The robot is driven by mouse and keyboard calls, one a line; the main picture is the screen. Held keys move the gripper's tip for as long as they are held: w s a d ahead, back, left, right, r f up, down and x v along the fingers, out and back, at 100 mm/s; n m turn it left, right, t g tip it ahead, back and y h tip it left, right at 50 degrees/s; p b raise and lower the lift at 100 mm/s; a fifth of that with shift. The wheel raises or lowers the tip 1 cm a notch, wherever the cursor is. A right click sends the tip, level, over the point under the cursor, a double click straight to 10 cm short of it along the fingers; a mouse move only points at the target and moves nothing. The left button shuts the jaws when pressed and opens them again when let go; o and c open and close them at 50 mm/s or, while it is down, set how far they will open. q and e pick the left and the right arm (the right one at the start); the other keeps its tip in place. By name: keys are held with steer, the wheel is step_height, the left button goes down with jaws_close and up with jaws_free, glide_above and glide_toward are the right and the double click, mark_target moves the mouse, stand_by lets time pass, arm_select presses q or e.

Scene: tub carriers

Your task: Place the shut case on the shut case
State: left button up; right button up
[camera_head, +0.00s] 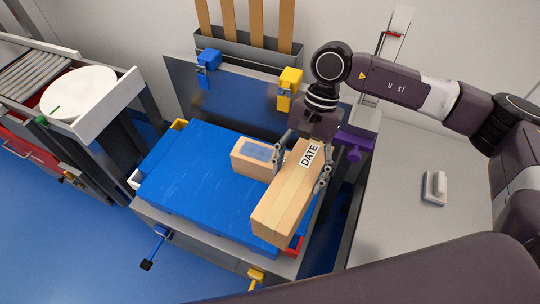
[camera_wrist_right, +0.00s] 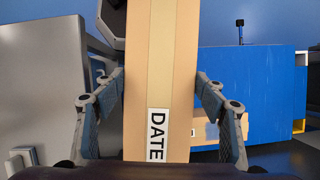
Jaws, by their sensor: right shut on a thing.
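A shut tan case (camera_head: 280,207) with a DATE label is held by my right gripper (camera_head: 302,163), whose fingers grip its two long sides. The case also fills the middle of the right wrist view (camera_wrist_right: 160,70), between the fingers (camera_wrist_right: 161,115). A second shut case (camera_head: 250,167), smaller in view and with a pale blue patch on top, sits on the blue surface (camera_head: 190,180). The held case partly covers its right side. Whether the two cases touch cannot be told. My left gripper is not in view.
A blue clamp (camera_head: 208,62), a yellow clamp (camera_head: 290,82) and a purple clamp (camera_head: 354,142) stand around the blue surface. A roller stand with a white round disc (camera_head: 78,93) is at left. A grey worktop (camera_head: 400,215) lies at right. The blue surface's left part is clear.

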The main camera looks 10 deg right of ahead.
steer(key=w+a+f+m+t+p, duration=0.1)
steer(key=w+a+f+m+t, duration=0.2)
steer(key=a+m, duration=0.4)
steer(key=w+a+f+m+t, duration=0.25)
steer(key=a+m, duration=0.25)
steer(key=m, duration=0.4)
steer(key=w+d+f+b, duration=0.1)
steer(key=w+d+b, duration=0.1)
steer(key=w+d, duration=0.3)
steer(key=w+d+f+b, duration=0.2)
steer(key=w+d, duration=0.3)
steer(key=w, duration=0.4)
steer(key=shift+w+d+m+y, duration=0.2)
steer(key=shift+w+m+y, duration=0.1)
steer(key=shift+w+y, duration=0.1)
steer(key=o, duration=2.1)
steer(key=shift+s+f, duration=0.2)
steer(key=shift+c, duration=0.2)
steer(key=shift+d, duration=0.1)
steer(key=shift+r, duration=0.1)
steer(key=shift+s+p+v, duration=0.1)
steer(key=shift+p+v, duration=1.55)
steer(key=shift+v, duration=1.3)
steer(key=shift+s+p+v, duration=0.15)
steer(key=shift+p+v, duration=1.45)
steer(key=shift+v, duration=1.35)
